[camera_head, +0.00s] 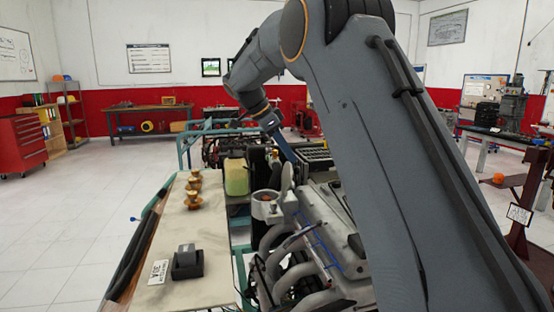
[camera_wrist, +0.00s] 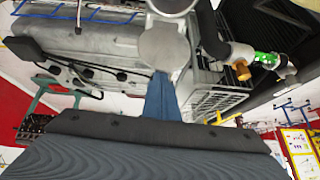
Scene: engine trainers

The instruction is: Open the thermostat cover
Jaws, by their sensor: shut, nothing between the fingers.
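The thermostat housing (camera_head: 265,208) is a light grey round cup on the front of the engine, with a copper-coloured part inside its open top. A grey oval cover (camera_head: 287,177) stands tilted up at the housing's right side, off the opening. The cover also shows in the wrist view as a round grey disc (camera_wrist: 163,47). My gripper (camera_head: 287,158) has blue fingers pointing down just above the cover. In the wrist view the shut fingertips (camera_wrist: 162,76) overlap the disc's lower edge; I cannot tell whether they touch. Nothing is held.
The engine (camera_head: 325,235) with its curved pipes fills the space below my arm. A bench (camera_head: 208,240) at left carries brass-coloured parts (camera_head: 193,190), a dark box (camera_head: 187,262) and a label card. A yellowish container (camera_head: 236,177) stands behind the housing. Open floor lies further left.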

